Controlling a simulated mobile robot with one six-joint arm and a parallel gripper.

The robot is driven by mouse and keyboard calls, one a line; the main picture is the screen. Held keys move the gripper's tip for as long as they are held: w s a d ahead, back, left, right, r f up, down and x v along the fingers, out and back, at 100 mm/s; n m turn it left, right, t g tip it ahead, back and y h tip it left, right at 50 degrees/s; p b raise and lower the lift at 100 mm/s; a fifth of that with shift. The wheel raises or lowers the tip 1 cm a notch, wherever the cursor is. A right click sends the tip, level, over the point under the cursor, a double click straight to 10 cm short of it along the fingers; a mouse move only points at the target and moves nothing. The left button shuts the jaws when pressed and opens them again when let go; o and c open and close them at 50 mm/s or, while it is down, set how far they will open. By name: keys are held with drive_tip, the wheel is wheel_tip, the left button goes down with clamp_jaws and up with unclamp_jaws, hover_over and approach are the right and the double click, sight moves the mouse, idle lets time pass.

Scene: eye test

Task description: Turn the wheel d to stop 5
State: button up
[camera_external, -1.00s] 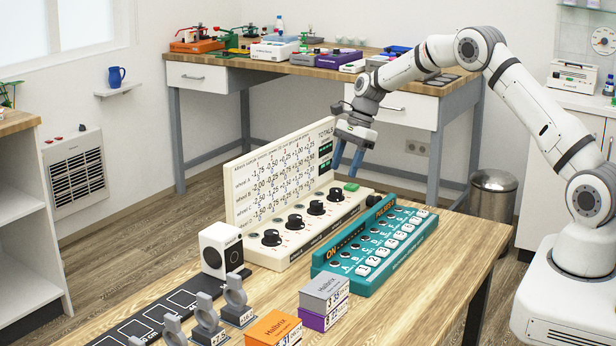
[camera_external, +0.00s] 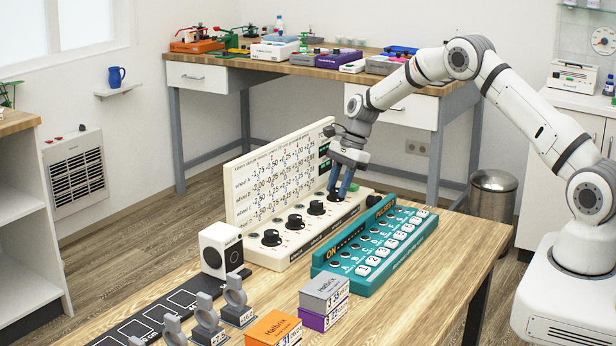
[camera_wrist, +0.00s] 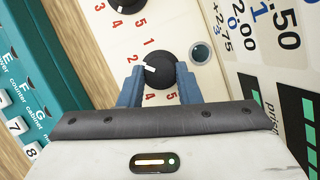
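The cream console (camera_external: 290,258) has a row of black wheels in front of its upright chart. The wheel at its far right end (camera_external: 336,194) appears to be wheel d by its place in the row; I cannot read its letter. In the wrist view this wheel (camera_wrist: 158,70) has a white pointer directed left, toward the red 2. Red 1, 2, 4 and 5 show around it; 3 is not visible, perhaps behind a finger. My gripper (camera_external: 341,190) points down over it. Its two blue fingers (camera_wrist: 160,84) flank the wheel closely and appear shut on it.
A teal keypad box (camera_external: 375,250) stands close in front of the console. The chart board (camera_external: 280,175) rises right behind the wheels. A neighbouring wheel (camera_wrist: 127,4) is close by. A round dark button (camera_wrist: 200,51) sits beside the gripped wheel.

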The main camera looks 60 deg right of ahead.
drive_tip(key=c, duration=0.4)
drive_tip(key=shift+c, duration=0.2)
drive_tip(key=shift+n, duration=0.3)
drive_tip(key=shift+w+n+g, duration=0.15)
drive_tip(key=shift+n+g, duration=0.4)
drive_tip(key=shift+n, duration=0.8)
drive_tip(key=shift+w+n+g, duration=0.1)
drive_tip(key=shift+n+g, duration=0.45)
drive_tip(key=shift+n, duration=0.8)
drive_tip(key=o, duration=1)
drive_tip(key=shift+c, duration=0.2)
